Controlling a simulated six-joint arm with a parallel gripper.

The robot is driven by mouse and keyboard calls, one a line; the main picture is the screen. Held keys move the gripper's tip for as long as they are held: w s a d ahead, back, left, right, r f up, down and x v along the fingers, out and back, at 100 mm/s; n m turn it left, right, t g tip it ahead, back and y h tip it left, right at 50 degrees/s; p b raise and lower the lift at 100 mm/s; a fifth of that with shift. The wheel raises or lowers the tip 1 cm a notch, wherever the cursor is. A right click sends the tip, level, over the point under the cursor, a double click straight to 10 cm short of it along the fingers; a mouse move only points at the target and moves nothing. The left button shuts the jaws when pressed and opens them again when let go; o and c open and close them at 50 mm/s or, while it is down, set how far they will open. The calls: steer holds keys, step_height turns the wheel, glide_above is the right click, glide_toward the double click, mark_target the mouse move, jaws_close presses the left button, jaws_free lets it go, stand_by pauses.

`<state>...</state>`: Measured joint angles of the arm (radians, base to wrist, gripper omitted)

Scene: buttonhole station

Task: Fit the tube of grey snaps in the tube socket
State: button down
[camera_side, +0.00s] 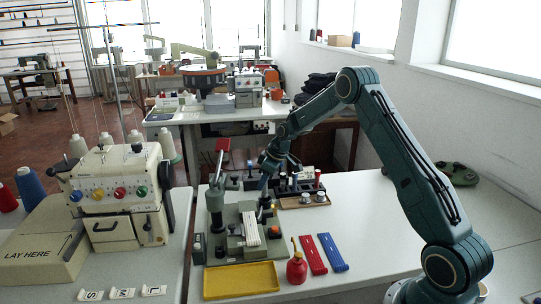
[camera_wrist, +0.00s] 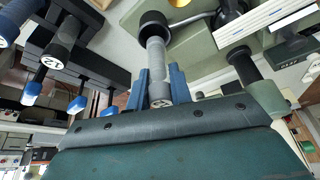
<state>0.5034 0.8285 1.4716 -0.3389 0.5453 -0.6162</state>
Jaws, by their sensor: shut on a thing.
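My gripper (camera_wrist: 160,72) is shut on a grey tube (camera_wrist: 156,56), with one blue finger on each side of it. The tube's labelled end cap lies between the fingers, close to the palm. Its far end meets a black collar (camera_wrist: 153,24), which looks like the tube socket, on the green machine (camera_wrist: 118,12). I cannot tell how deep the tube sits in it. In the side view my gripper (camera_side: 267,172) is low over the green machine (camera_side: 228,246), and the tube's lower end is too small to make out.
A black rack (camera_wrist: 85,55) with other tubes stands beside the gripper. A yellow tray (camera_side: 240,281), a red oil can (camera_side: 297,266), a red strip (camera_side: 312,254) and a blue strip (camera_side: 332,252) lie in front. The table at right is mostly clear.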

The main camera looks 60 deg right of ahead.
mark_target(264, 196)
steer(key=shift+f, duration=1.7)
steer(key=shift+s+f, duration=0.1)
steer(key=shift+f, duration=0.55)
steer(key=c, duration=1.3)
jaws_free()
steer(key=shift+f, duration=0.1)
steer(key=shift+r, duration=0.2)
steer(key=shift+r, duration=0.2)
steer(key=shift+o, duration=0.2)
steer(key=v, duration=1.2)
steer(key=shift+r, duration=0.4)
